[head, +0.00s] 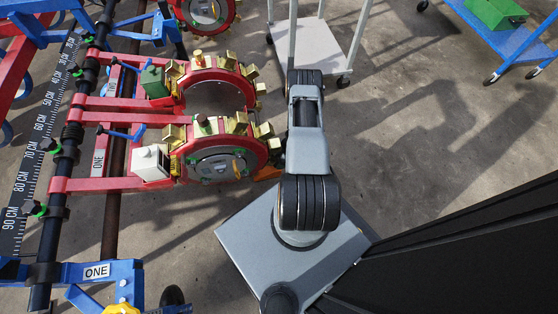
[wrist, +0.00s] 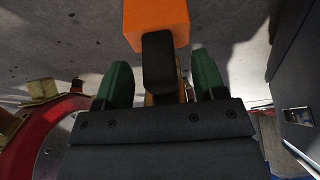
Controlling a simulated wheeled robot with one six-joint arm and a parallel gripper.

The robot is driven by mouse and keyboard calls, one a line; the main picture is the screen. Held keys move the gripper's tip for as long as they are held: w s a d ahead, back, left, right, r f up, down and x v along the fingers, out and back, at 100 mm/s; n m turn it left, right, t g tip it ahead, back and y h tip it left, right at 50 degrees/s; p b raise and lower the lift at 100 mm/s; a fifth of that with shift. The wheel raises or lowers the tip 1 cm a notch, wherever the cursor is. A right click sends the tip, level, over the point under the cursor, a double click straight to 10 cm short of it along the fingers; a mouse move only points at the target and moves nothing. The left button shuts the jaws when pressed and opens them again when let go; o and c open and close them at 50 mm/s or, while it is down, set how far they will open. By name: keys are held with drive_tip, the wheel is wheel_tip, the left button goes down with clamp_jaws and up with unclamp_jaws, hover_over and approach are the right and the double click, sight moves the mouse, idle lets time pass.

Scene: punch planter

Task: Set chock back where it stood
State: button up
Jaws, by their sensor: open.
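An orange block (wrist: 157,17), which I take to be the chock, shows at the top middle of the wrist view. A black piece (wrist: 158,62) like a handle stands in front of it, with more orange below. My gripper (wrist: 161,84) is open, its two green fingers on either side of the black piece with gaps between. In the head view a bit of orange (head: 267,173) shows beside the lower red wheel, partly hidden by my arm. My gripper is hidden there. Whether the block rests on the floor is unclear.
Red-rimmed wheels with brass-coloured blocks (head: 222,150) stand on a red and blue frame close to the left of my arm. A white cart (head: 310,45) stands behind my arm, and a blue cart (head: 515,38) at the far right. Floor (head: 430,130) right of my arm is clear.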

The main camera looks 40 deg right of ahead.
drive_tip(key=shift+f, duration=0.1)
clamp_jaws()
idle(0.7)
drive_tip(key=s+d+b, duration=0.3)
drive_tip(key=s+d, duration=0.1)
drive_tip(key=d, duration=0.4)
drive_tip(key=s+d+b, duration=0.3)
drive_tip(key=d, duration=0.5)
drive_tip(key=shift+s+d, duration=0.15)
drive_tip(key=shift+s, duration=0.25)
idle(1.6)
unclamp_jaws()
idle(0.4)
drive_tip(key=p+v, duration=0.5)
drive_tip(key=v, duration=0.8)
drive_tip(key=shift+r+p, duration=0.4)
